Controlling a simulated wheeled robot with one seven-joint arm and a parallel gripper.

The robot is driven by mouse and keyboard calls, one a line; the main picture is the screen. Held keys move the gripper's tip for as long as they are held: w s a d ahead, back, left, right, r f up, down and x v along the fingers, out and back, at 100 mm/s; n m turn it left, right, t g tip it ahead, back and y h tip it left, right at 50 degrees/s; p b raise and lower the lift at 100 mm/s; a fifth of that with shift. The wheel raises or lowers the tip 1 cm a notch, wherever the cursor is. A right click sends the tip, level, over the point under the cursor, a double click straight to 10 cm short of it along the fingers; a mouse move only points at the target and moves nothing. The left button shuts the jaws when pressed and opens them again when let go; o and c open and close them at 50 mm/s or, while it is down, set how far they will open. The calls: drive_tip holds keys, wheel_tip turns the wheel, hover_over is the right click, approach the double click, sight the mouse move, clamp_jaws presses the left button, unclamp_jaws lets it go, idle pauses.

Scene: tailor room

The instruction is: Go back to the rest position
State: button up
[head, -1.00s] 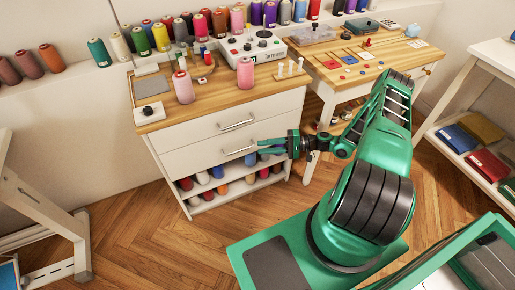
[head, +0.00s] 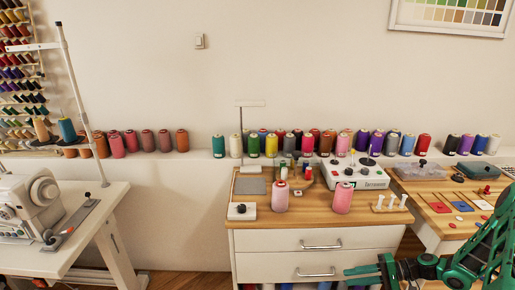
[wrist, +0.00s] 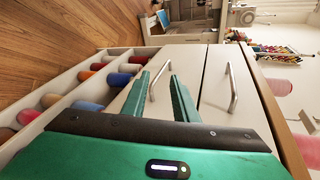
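My gripper (head: 362,269) shows at the bottom right of the head view, in front of the white drawer cabinet (head: 262,241). In the wrist view my gripper (wrist: 157,82) has its two green fingers apart with nothing between them. A drawer handle (wrist: 160,80) lies beyond the fingers, and I see no contact with it. My green arm (head: 490,250) runs along the lower right edge of the head view; most of it is out of frame.
The cabinet's wooden top holds two pink thread cones (head: 343,198) and a white control box (head: 354,176). A wooden table (head: 440,222) stands to the right. A sewing machine (head: 25,205) stands at the left. Open shelves with spools (wrist: 88,106) show in the wrist view.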

drive_tip(key=s+d+r+g+h, duration=0.1)
drive_tip(key=s+d+r+h, duration=0.2)
drive_tip(key=r, duration=0.6)
drive_tip(key=s+d+r+n+g+h, duration=0.1)
drive_tip(key=s+r+g+h, duration=0.1)
drive_tip(key=s+r+h, duration=0.45)
drive_tip(key=s+d+r+g+h, duration=0.1)
drive_tip(key=s+d+r, duration=0.1)
drive_tip(key=r, duration=0.8)
drive_tip(key=s+r+m+h, duration=0.1)
drive_tip(key=s+r, duration=0.4)
drive_tip(key=s, duration=0.4)
drive_tip(key=s+r+m+t+h, duration=0.1)
drive_tip(key=s+r+h, duration=0.1)
drive_tip(key=s+r, duration=0.4)
drive_tip(key=s, duration=0.4)
drive_tip(key=shift+a+r+m+t, duration=0.25)
drive_tip(key=shift+a+m+t, duration=0.05)
drive_tip(key=shift+a+m, duration=0.1)
